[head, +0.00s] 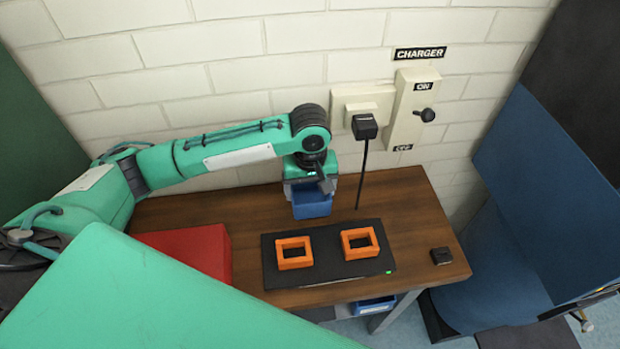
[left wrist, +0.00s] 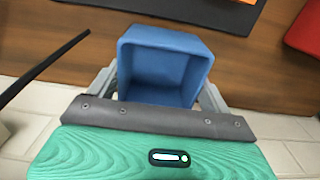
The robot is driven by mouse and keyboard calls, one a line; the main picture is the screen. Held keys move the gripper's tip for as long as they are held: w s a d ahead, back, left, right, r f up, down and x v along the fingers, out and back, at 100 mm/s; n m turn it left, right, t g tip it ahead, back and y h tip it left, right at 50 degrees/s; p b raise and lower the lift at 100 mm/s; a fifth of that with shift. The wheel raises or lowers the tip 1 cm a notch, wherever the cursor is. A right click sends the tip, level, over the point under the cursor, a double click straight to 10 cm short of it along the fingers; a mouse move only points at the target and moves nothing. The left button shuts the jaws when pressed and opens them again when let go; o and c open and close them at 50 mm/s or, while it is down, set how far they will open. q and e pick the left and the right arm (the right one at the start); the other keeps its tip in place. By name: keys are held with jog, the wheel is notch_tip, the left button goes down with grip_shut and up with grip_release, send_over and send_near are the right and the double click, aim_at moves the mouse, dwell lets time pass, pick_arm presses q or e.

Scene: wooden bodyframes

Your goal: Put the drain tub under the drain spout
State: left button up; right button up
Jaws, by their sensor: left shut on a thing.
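A blue open-topped tub (head: 312,205) is held in my left gripper (head: 310,188) near the back of the wooden table. In the left wrist view the tub (left wrist: 165,65) sits between the two grey fingers of the gripper (left wrist: 160,92), with its hollow inside showing empty. From these views I cannot tell whether its bottom touches the table. I cannot make out a drain spout in either view. My right gripper is not in view.
A black mat (head: 330,275) with two orange frames (head: 293,263) lies in front of the tub. A red box (head: 195,252) is to the left. A black cord (head: 362,175) hangs from the charger plug (head: 364,127). Another blue bin (head: 375,306) is below the table.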

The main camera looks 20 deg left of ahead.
aim_at(310, 198)
pick_arm(q)
jog(key=shift+f, duration=1.75)
jog(key=shift+p, duration=0.3)
jog(key=o, duration=1.8)
jog(key=shift+s+f, duration=0.1)
jog(key=shift+f, duration=0.05)
